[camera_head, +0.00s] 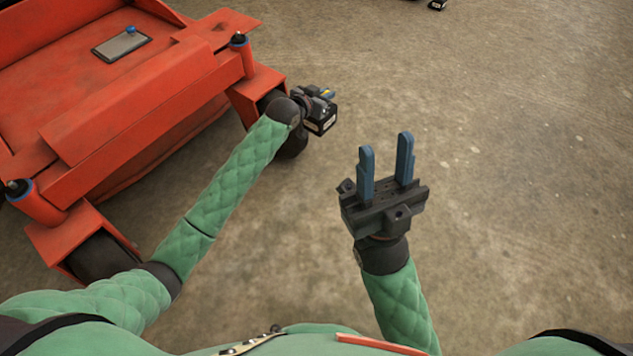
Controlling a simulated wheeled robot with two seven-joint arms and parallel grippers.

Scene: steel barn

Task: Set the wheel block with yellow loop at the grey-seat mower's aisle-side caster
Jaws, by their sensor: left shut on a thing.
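My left gripper (325,95) reaches out beside the far front corner of the red mower (110,125). It is shut on a small black wheel block (320,120) with a pale label; a bit of yellow shows at its top by the blue fingers. The block is just right of the dark caster (293,145) at that corner and overlaps it in view. I cannot tell whether block and caster touch, or whether the block rests on the floor. My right gripper (385,165) is open and empty, over bare floor. No mower seat is in view.
A second dark caster (100,258) is at the mower's near corner. A grey plate (122,44) with a blue knob lies on the red deck. A small dark object (437,4) is at the top edge. The concrete floor (530,180) at right is clear.

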